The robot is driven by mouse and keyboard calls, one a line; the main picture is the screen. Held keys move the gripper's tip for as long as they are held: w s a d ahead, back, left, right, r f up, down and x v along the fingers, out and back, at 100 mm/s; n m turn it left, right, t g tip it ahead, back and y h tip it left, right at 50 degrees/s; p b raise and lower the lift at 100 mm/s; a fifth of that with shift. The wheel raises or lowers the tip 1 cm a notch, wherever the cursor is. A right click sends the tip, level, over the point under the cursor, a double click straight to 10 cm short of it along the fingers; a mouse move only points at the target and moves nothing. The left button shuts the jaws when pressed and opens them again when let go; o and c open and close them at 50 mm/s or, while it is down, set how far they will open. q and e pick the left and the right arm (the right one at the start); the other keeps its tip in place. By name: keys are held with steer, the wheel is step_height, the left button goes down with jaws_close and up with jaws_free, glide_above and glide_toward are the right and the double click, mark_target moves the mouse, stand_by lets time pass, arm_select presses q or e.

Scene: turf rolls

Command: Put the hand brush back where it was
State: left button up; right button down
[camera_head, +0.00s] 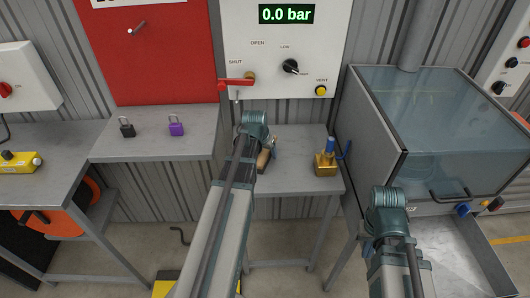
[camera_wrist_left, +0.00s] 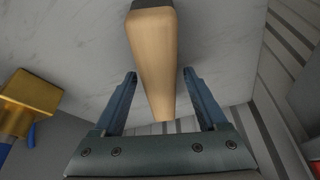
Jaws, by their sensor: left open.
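The hand brush (camera_head: 264,158) lies on a small grey table below the gauge panel. Its wooden handle shows beside my left gripper (camera_head: 256,128), which hides part of it. In the left wrist view the pale wooden handle (camera_wrist_left: 152,45) runs between the two blue fingers of the left gripper (camera_wrist_left: 160,80). The fingers stand apart with gaps on both sides of the handle. The brush's bristles are hidden. My right gripper (camera_head: 388,200) hangs in front of the glass-topped cabinet, with its fingers hidden.
A brass block with a blue handle (camera_head: 325,164) stands on the table to the right of the brush; it also shows in the left wrist view (camera_wrist_left: 28,92). A red lever (camera_head: 236,84) sticks out above. Two padlocks (camera_head: 176,128) sit on the left shelf. The cabinet (camera_head: 372,125) bounds the right.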

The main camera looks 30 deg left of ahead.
arm_select(q)
steer(key=shift+r, duration=0.15)
steer(key=p+v, duration=1.1)
steer(key=v, duration=0.1)
steer(key=s+d+m+g, duration=0.1)
steer(key=s+d, duration=0.3)
steer(key=d, duration=0.6)
steer(key=s+d+f+m+g, duration=0.1)
steer(key=s+d, duration=0.4)
steer(key=d, duration=0.5)
steer(key=s+d+m+g, duration=0.3)
steer(key=s+d, duration=0.2)
steer(key=d, duration=0.5)
steer(key=shift+f+m+y, duration=0.2)
steer(key=shift+m+y, duration=0.1)
